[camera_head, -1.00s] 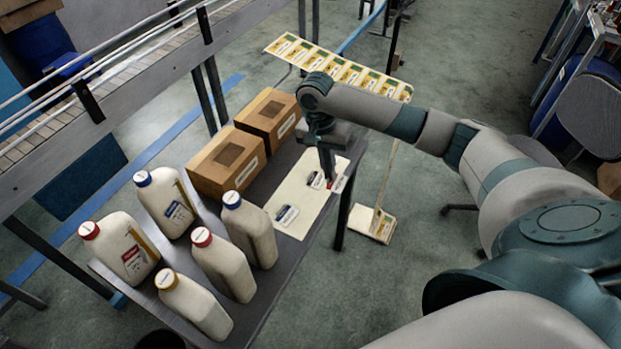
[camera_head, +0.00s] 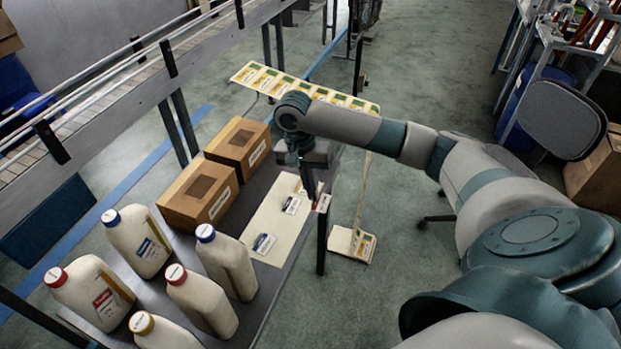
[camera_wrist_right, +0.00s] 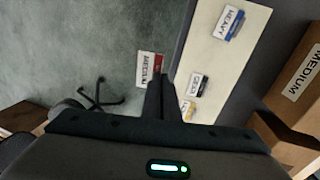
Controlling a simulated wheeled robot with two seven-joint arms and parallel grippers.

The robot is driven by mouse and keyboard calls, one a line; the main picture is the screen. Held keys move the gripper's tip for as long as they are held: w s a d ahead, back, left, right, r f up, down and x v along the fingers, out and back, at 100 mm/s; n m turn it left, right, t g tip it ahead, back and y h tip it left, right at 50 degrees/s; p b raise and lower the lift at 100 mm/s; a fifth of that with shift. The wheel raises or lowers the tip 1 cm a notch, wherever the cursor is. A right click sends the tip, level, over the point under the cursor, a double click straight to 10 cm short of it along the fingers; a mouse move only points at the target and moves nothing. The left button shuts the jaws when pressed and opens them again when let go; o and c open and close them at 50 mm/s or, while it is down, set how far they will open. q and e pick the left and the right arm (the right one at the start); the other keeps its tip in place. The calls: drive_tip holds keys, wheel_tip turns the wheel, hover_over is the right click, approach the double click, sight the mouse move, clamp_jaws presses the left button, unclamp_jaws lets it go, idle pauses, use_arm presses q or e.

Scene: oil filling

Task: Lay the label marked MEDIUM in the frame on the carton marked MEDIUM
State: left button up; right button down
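The label marked MEDIUM (camera_wrist_right: 149,66), white with a red strip, is pinched at the tip of my right gripper (camera_wrist_right: 158,95). In the head view this label (camera_head: 322,203) hangs off the mat's right edge, below my right gripper (camera_head: 310,192). The right wrist view shows a brown carton marked MEDIUM (camera_wrist_right: 301,76) at the right, apart from the gripper. In the head view a near carton (camera_head: 183,207) and a far carton (camera_head: 238,145) each have a dark square on top. Their print is too small to read there. My left gripper is out of view.
Other labels lie on the cream mat (camera_head: 279,227): blue HEAVY (camera_wrist_right: 229,22), a black one (camera_wrist_right: 198,86) and a yellow one (camera_wrist_right: 188,110). Several bottles crowd the table's near end, including a blue-capped one (camera_head: 228,262). A roller conveyor (camera_head: 110,95) runs behind the cartons.

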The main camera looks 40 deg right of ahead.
drive_tip(key=s+a+r+n+b, duration=0.1)
drive_tip(key=s+a+r+n, duration=0.1)
drive_tip(key=a, duration=0.4)
drive_tip(key=s+a+r+n+t+b, duration=0.1)
drive_tip(key=s+a+r+n, duration=0.2)
drive_tip(key=a+r+n, duration=0.1)
drive_tip(key=s+a+r+n+b, duration=0.1)
drive_tip(key=s+a+r+n, duration=0.2)
drive_tip(key=a+n, duration=0.2)
drive_tip(key=shift+a+t+h, duration=0.3)
drive_tip(key=shift+a+h, duration=0.1)
drive_tip(key=shift+a, duration=1.4)
drive_tip(key=shift+d, duration=0.15)
